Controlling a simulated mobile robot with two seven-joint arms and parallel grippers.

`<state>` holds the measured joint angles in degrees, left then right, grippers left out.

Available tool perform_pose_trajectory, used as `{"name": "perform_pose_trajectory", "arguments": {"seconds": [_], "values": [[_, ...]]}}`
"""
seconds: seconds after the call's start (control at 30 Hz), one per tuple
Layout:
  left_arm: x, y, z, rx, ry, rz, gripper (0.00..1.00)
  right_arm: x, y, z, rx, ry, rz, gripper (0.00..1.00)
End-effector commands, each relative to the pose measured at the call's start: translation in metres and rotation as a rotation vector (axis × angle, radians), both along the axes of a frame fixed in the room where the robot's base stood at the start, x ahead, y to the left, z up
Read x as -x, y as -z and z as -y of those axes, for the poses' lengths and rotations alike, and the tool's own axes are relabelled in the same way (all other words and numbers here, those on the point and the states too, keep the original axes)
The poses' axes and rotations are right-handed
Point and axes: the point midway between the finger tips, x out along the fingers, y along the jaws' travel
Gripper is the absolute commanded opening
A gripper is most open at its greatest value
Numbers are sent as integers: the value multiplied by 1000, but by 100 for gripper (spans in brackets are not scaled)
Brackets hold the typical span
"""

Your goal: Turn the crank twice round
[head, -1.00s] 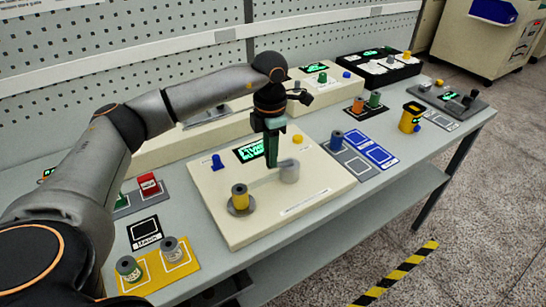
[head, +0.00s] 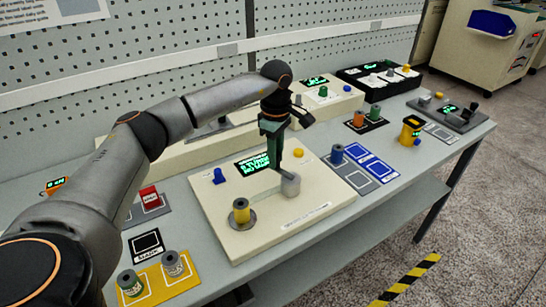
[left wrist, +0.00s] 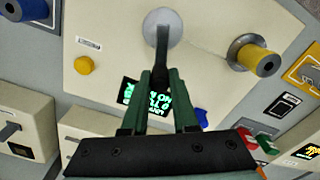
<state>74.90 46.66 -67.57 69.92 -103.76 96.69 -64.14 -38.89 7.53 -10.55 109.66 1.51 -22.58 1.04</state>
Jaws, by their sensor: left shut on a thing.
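The crank has a round grey hub (head: 290,185) on a cream winding panel (head: 315,200), and a dark arm reaches from the hub toward the back left. In the left wrist view the hub (left wrist: 161,28) is at the top, with the crank arm (left wrist: 162,52) running down from it. My left gripper (head: 273,160) points down at the arm's outer end, its green fingers shut on the crank handle. The fingers mostly hide the handle. A green-lit display (head: 253,165) sits behind the gripper, partly covered. My right gripper is not in view.
A yellow spool (head: 241,211) stands on the panel's front left, a blue knob (head: 219,176) and a yellow button (head: 298,153) behind. A yellow mat (head: 150,291) with two spools lies front left. Blue-outlined pads (head: 376,168) lie right.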

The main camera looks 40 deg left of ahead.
Motion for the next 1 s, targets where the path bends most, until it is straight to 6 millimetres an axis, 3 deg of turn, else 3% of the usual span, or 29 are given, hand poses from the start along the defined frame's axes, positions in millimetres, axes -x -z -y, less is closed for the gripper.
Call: {"name": "perform_pose_trajectory", "arguments": {"seconds": [0.6,1.0], "values": [[-28,-2,10,1,571,4,0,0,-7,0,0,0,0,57],[-36,-1,18,0,801,4,0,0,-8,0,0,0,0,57]]}}
